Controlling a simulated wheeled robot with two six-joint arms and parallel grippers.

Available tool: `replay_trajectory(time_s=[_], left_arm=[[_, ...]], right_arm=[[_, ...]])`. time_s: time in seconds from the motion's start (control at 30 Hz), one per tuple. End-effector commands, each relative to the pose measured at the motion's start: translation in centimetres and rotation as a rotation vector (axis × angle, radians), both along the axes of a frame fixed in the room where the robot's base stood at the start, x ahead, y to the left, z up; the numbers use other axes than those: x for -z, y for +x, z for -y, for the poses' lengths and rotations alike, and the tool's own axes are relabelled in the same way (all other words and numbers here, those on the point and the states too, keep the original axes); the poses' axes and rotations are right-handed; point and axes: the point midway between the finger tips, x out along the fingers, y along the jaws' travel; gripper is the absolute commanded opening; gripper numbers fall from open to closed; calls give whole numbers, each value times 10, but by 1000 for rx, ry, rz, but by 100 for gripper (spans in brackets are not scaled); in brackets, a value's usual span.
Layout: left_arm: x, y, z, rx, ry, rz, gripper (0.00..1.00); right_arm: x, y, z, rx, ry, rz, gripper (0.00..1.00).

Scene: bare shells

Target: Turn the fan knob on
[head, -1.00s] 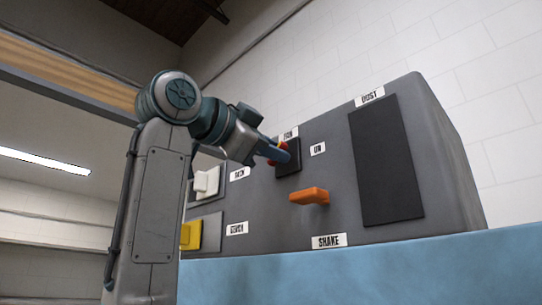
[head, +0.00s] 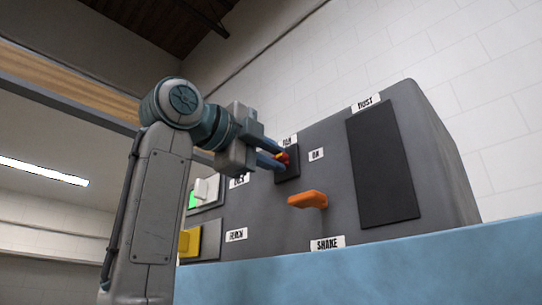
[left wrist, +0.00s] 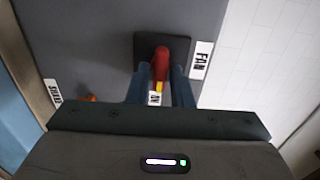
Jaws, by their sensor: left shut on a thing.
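The fan knob is red with a yellow mark (left wrist: 160,62) and sits on a black square plate (head: 289,171) below the FAN label (head: 288,140). My left gripper (head: 279,158) is shut on the knob, with one blue finger on each side of it. In the left wrist view the yellow mark points toward the ON label (left wrist: 154,99), which is partly hidden between the fingers. In the head view the ON label (head: 316,155) stands to the right of the knob. My right gripper is not in view.
An orange lever (head: 308,200) sticks out below the knob, above the SHAKE label (head: 327,244). A black DUST panel (head: 382,165) is on the right. A white switch (head: 207,188) with a green patch and a yellow button (head: 190,240) are on the left.

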Motion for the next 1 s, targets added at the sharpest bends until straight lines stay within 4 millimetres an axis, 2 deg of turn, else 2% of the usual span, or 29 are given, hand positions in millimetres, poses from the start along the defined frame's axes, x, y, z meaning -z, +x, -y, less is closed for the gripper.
replay_trajectory(time_s=[0.5, 0.53, 0.6, 0.87, 1.0], left_arm=[[0, 0, 0, 0, 13, 13, 0], [0, 0, 0, 0, 12, 12, 26], [0, 0, 0, 0, 12, 12, 35], [1, -1, -1, 0, 12, 12, 35], [3, -9, -10, -1, 11, 13, 35]], right_arm=[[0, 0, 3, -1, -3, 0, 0], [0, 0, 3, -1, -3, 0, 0], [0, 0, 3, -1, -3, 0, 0], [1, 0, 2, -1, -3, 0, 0], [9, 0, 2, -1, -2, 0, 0]])
